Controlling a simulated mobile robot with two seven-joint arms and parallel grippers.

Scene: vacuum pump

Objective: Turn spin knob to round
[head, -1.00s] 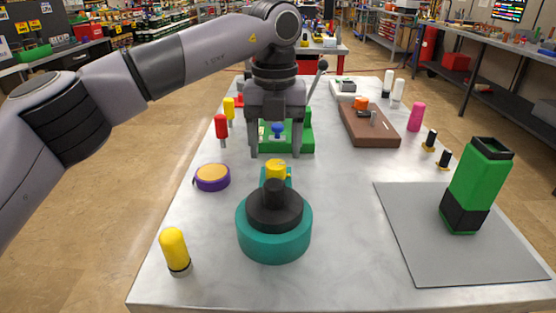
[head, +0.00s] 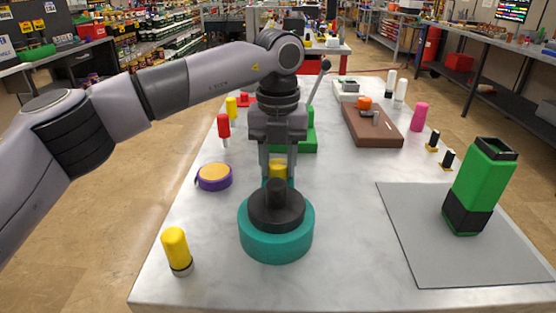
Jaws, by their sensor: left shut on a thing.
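A yellow knob (head: 278,168) stands on a small teal base, just behind a round teal-and-black device (head: 276,236). My left gripper (head: 278,176) comes down from above, with one finger on each side of the yellow knob, and is shut on it. The fingers cover the knob's sides, and the knob's exact turn cannot be told. The black top of the device hides part of the small teal base. My right gripper is not in view.
A yellow-topped cylinder (head: 175,250) and a purple-and-orange disc (head: 214,177) stand at left. A green-and-black block (head: 478,190) stands on a grey mat (head: 420,255) at right. A brown block (head: 372,130) is further back. Table surface between is clear.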

